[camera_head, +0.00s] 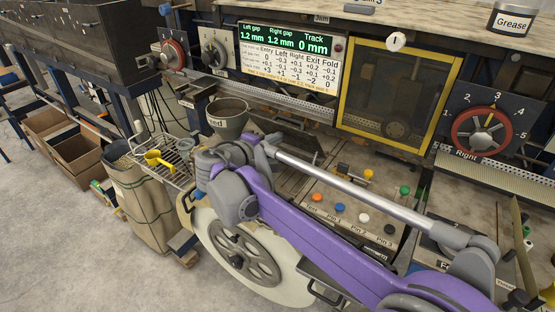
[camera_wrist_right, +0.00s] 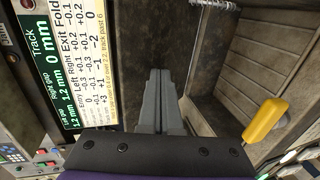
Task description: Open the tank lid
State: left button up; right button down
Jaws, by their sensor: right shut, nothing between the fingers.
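My right gripper (camera_wrist_right: 160,75) shows in the right wrist view with its grey fingers together and nothing between them. The fingers reach over a dark, worn surface beside a grey open-topped recess with slatted walls (camera_wrist_right: 250,65). A yellow handle (camera_wrist_right: 265,120) stands at the right, apart from the fingers. In the head view my purple right arm reaches across the front of the machine to near the grey feed hopper (camera_head: 228,112); the fingers are mostly hidden there. A dark tilted panel (camera_head: 300,148) lies just beyond the arm. I cannot tell whether it is the tank lid. My left gripper is not in view.
The display board (camera_head: 285,62) stands behind, with a yellow-framed window (camera_head: 398,95) and a red dial (camera_head: 482,130) to its right. A button panel (camera_head: 345,210) lies beyond my arm.

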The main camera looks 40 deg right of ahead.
jog(key=shift+w+d+r+p, duration=0.15)
jog(key=shift+w+d, duration=0.3)
jog(key=shift+d, duration=0.65)
jog(key=shift+w+d+r+p, duration=0.15)
jog(key=shift+w+d, duration=0.3)
jog(key=shift+d, duration=0.65)
jog(key=shift+w+d+p, duration=0.15)
jog(key=shift+w+d, duration=0.3)
jog(key=shift+d, duration=0.65)
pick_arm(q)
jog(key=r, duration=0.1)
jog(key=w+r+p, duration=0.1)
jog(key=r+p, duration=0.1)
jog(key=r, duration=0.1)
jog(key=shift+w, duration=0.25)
pick_arm(e)
jog(key=f+v, duration=0.2)
jog(key=v, duration=1.3)
jog(key=shift+s+a, duration=0.15)
jog(key=shift+a, duration=0.05)
jog(key=s+a+f+m+g+y, duration=0.1)
jog(key=s+a+f+m+y, duration=0.1)
jog(key=s+f+y, duration=0.8)
jog(key=s+a+f+m+t+y, duration=0.1)
jog(key=s+a+f+y, duration=0.3)
jog(key=s+a+f, duration=0.4)
notch_tip(320, 180, down, 4)
jog(key=shift+s+a+f+m, duration=0.2)
jog(key=shift+s+a+m, duration=0.2)
jog(key=shift+s+m, duration=0.5)
